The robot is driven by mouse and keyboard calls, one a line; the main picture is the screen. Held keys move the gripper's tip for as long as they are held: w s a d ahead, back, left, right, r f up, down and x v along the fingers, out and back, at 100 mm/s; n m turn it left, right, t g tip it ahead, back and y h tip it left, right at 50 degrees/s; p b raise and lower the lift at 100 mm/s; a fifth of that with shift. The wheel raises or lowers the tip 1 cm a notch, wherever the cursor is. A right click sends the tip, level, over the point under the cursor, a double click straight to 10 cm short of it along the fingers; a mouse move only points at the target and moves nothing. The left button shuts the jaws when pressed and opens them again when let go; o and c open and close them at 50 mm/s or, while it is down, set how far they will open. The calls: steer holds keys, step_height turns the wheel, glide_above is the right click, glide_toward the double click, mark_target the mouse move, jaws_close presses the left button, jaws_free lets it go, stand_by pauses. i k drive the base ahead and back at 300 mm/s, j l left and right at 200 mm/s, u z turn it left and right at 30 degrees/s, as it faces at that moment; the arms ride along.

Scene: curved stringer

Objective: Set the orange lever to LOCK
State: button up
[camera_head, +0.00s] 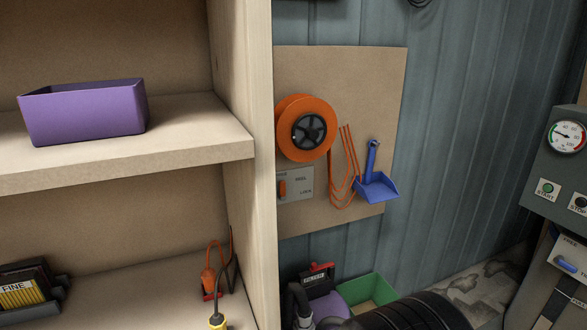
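The orange lever (282,188) is a small, short handle. It stands roughly upright on a grey plate (298,183) fixed to a tan wall board. The plate sits just below an orange reel (289,127) with a black hub. Small labels are on the plate; the lower right one seems to read LOCK, the others are too small to read surely. The plate's left edge is close against the shelf upright. I cannot tell which label the lever points at. My gripper is not in view.
A wooden shelf upright (252,150) stands just left of the plate. An orange cord (343,180) and a blue dustpan (377,187) hang to its right. A green bin (371,291) and black ribbed hose (425,312) are below. A machine (557,180) with gauge stands right.

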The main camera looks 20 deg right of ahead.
mark_target(281, 193)
steer(key=i+l+z, duration=0.25)
steer(key=i, duration=0.25)
steer(key=i+l+z, duration=0.2)
steer(key=i, duration=0.3)
steer(key=l, duration=0.1)
